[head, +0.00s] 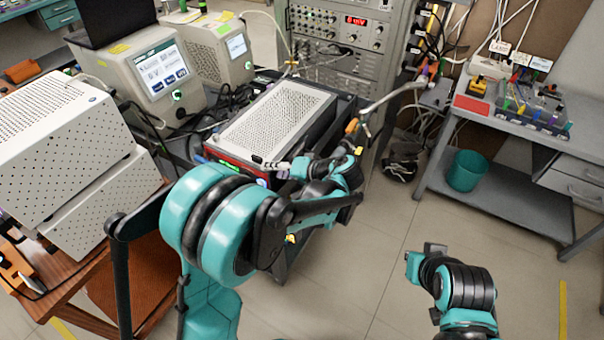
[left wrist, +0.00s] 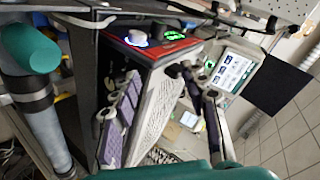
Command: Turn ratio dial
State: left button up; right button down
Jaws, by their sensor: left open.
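The red-fronted box (head: 281,118) has a perforated grey top and stands on a dark cart in the head view. In the left wrist view its red front panel (left wrist: 185,47) carries a white-capped dial (left wrist: 138,38) with a blue-lit ring and a green lit display (left wrist: 174,36). My left gripper (head: 272,167) is at the box's front edge in the head view, where it partly hides the panel. In the left wrist view the left gripper (left wrist: 158,75) is open, its purple-padded fingers spread and empty, with the dial beyond the fingertips. The fingers appear apart from the dial.
A screened instrument (head: 160,72) stands behind the box to the left, with cables between. A large perforated white case (head: 60,130) sits on a wooden table at left. A rack (head: 345,40) stands behind. Floor is open at right, before a grey bench (head: 500,118).

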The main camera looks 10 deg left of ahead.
pick_arm(q)
jog(key=d+f+n+y, duration=0.1)
jog(key=d+f+y, duration=0.1)
jog(key=d, duration=0.1)
jog(key=w+d+f+n+y, duration=0.1)
jog(key=d+f+y, duration=0.1)
jog(key=d+f, duration=0.1)
jog(key=d+f+n+t+y, duration=0.1)
jog(key=d+f+y, duration=0.1)
jog(key=d, duration=0.1)
jog(key=shift+w+d+f+n+p, duration=0.15)
jog(key=shift+w+d+n+p, duration=0.15)
jog(key=shift+w+d+p, duration=0.1)
jog(key=shift+s+f, duration=0.15)
jog(key=shift+s, duration=0.05)
jog(key=b+x, duration=0.1)
jog(key=x, duration=0.6)
jog(key=shift+a+b, duration=0.3)
jog(key=shift+b, duration=0.1)
grip_shut()
pick_arm(e)
jog(key=shift+w+d+f, duration=0.25)
jog(key=shift+d+f, duration=0.2)
